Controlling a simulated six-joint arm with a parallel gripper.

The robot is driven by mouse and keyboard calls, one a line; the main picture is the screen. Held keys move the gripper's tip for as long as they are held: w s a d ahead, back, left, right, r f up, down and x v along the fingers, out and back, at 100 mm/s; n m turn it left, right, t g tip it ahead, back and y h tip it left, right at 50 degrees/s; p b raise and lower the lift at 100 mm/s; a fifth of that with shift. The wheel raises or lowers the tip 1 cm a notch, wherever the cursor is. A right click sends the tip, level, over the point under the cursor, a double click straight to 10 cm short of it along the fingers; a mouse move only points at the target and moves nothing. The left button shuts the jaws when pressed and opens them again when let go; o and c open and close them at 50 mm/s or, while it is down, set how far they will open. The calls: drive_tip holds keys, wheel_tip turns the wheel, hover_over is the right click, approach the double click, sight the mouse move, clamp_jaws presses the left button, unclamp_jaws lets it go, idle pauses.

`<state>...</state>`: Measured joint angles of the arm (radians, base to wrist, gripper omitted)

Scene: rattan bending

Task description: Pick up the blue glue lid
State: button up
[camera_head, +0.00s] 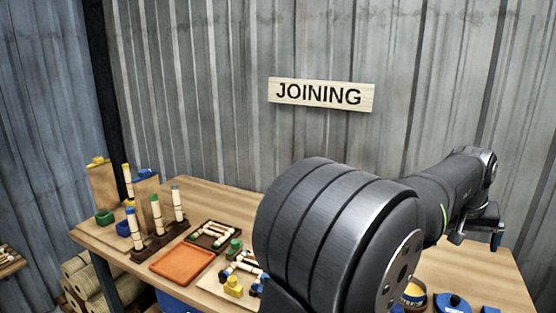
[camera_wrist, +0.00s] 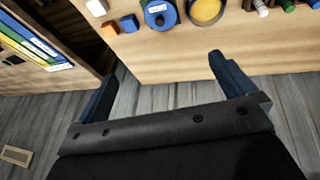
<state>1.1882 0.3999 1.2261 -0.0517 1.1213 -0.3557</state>
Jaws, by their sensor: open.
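The blue glue lid (camera_wrist: 153,20) lies on the table at the top of the wrist view, a round blue piece with a pale centre. A blue round piece with a knob, likely the same lid, shows at the bottom right of the head view (camera_head: 453,304). The open glue pot (camera_wrist: 206,10) with yellow contents stands right beside it, and also shows in the head view (camera_head: 413,295). My gripper (camera_wrist: 161,60) is open and empty, its two blue fingers apart. The lid is beyond the fingertips, near the line between them. In the head view my gripper (camera_head: 482,230) is above the table's right end.
A blue block (camera_wrist: 130,23) and an orange block (camera_wrist: 109,31) sit left of the lid. Coloured-tipped pegs (camera_wrist: 288,6) lie to the right of the pot. An orange tray (camera_head: 183,264) and rattan pieces on stands occupy the table's left. The table's front edge is bare.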

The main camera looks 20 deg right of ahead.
drive_tip(key=shift+d+f, duration=0.2)
drive_tip(key=shift+f, duration=0.3)
idle(0.3)
drive_tip(key=n+g+y, duration=0.1)
drive_tip(key=n+g, duration=0.3)
drive_tip(key=n, duration=1.4)
hover_over(455, 297)
drive_tip(key=w+a, duration=0.4)
drive_tip(key=w, duration=0.1)
wheel_tip(455, 297, down, 10)
drive_tip(key=x, duration=1.1)
drive_tip(key=shift+s+f, duration=0.3)
drive_tip(key=shift+s, duration=0.2)
drive_tip(key=shift+a+x, duration=0.1)
drive_tip(key=shift+x, duration=1.25)
drive_tip(key=shift+a+x, duration=0.15)
drive_tip(key=shift+x, duration=1.2)
drive_tip(key=shift+s, duration=0.15)
drive_tip(key=shift+c, duration=0.4)
